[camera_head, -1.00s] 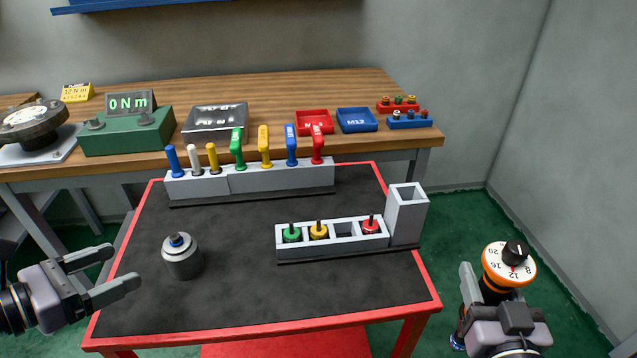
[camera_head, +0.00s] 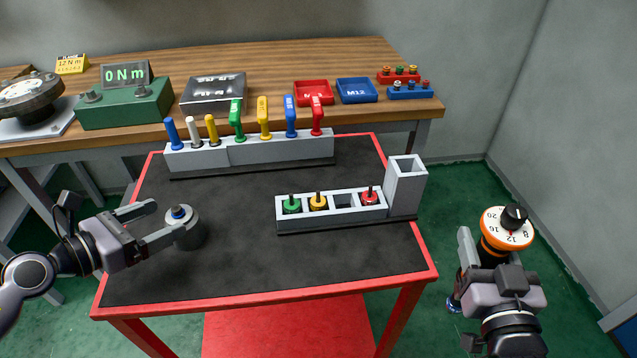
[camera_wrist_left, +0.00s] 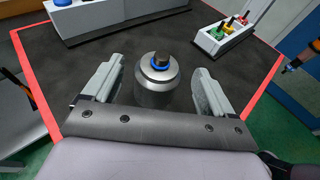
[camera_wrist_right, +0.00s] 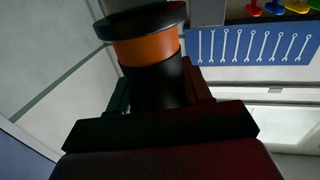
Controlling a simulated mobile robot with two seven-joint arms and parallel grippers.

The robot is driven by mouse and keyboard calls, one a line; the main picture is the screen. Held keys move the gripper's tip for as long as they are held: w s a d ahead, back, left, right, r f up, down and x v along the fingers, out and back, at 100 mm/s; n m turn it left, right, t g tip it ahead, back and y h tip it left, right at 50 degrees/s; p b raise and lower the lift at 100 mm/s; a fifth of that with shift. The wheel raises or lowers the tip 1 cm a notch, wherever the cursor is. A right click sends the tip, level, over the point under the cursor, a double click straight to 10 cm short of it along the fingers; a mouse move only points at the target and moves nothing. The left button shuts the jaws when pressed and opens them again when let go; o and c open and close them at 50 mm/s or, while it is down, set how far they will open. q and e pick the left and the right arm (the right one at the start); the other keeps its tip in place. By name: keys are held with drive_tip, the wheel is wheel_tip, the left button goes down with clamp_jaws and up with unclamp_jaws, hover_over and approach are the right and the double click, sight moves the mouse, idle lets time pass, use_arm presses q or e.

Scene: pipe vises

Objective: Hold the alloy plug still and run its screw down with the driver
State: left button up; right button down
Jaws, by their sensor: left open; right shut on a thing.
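The alloy plug (camera_head: 186,232) is a grey metal cylinder standing upright at the left of the black-topped cart. Its screw (camera_head: 178,211) has a dark head with a blue ring and sits in the top. My left gripper (camera_head: 165,224) is open, with its fingers on either side of the plug. In the left wrist view the plug (camera_wrist_left: 156,85) stands between the fingers, with gaps on both sides. My right gripper (camera_head: 484,248) is shut on the driver, whose orange collar and numbered white dial (camera_head: 508,228) face up. It is held off the cart's right side.
A grey holder (camera_head: 330,207) with green, yellow and red bits and a tall square tube (camera_head: 406,186) stands on the cart's right. A rack of coloured handles (camera_head: 250,153) lines the back. The workbench (camera_head: 290,60) behind carries a green meter reading 0 Nm (camera_head: 125,103).

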sight(173, 215)
use_arm(q)
drive_tip(key=shift+p+x, duration=0.3)
drive_tip(key=shift+x, duration=2.05)
use_arm(e)
drive_tip(key=shift+r, duration=0.5)
use_arm(q)
drive_tip(key=c, duration=1.4)
drive_tip(key=shift+s, duration=0.1)
drive_tip(key=shift+f, duration=0.15)
drive_tip(key=o, duration=1.4)
drive_tip(key=shift+o, duration=0.2)
drive_tip(key=shift+s, duration=0.1)
